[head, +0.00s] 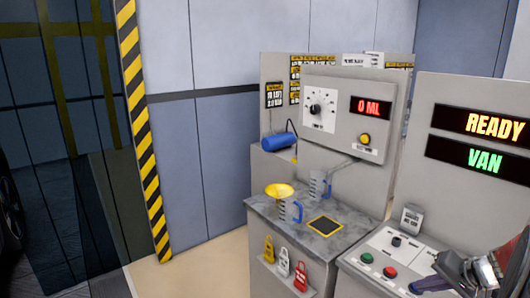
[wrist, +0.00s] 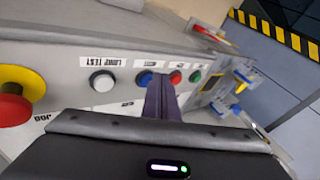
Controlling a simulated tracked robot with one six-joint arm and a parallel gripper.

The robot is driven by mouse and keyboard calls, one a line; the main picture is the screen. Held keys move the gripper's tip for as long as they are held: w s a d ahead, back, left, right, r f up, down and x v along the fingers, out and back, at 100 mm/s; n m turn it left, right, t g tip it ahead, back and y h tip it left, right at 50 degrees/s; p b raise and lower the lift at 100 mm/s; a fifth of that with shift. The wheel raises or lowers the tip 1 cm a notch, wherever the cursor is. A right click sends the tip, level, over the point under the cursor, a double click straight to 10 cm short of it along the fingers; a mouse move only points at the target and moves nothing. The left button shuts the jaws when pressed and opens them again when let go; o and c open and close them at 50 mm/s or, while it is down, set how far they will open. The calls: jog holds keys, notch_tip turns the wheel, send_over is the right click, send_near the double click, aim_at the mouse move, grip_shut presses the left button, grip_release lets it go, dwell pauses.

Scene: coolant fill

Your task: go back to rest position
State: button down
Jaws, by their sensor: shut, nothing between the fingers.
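My gripper (head: 428,285) is at the lower right of the head view, over the front part of the right-hand console (head: 375,248). In the wrist view its purple fingers (wrist: 163,97) are together with nothing between them. They point across a button panel (wrist: 65,65) with a grey-white button (wrist: 102,80), a blue button (wrist: 145,78), a red button (wrist: 176,77) and a green button (wrist: 195,77). Whether the fingertips touch the panel cannot be told.
A red-and-yellow mushroom button (wrist: 15,105) is left in the wrist view. The coolant bench (head: 265,212) holds two blue-handled jugs, a yellow funnel (head: 279,190) and a yellow-edged pad (head: 325,224). Displays read 0 ML (head: 371,106), READY (head: 494,125) and VAN (head: 485,160). Floor (head: 205,268) shows left.

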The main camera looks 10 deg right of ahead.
jog(key=s+a+r+n, duration=0.3)
jog(key=s+a, duration=0.1)
jog(key=a, duration=0.8)
jog(key=s+a+r+n+g, duration=0.1)
jog(key=s+a+r+n, duration=0.2)
jog(key=a, duration=0.9)
jog(key=s+a+r+n+g+h, duration=0.1)
jog(key=s+a+r+n, duration=0.2)
jog(key=a, duration=0.9)
jog(key=shift+s+a+r+n, duration=0.4)
jog(key=shift+s+n, duration=0.4)
jog(key=shift+s, duration=0.25)
jog(key=shift+s, duration=0.1)
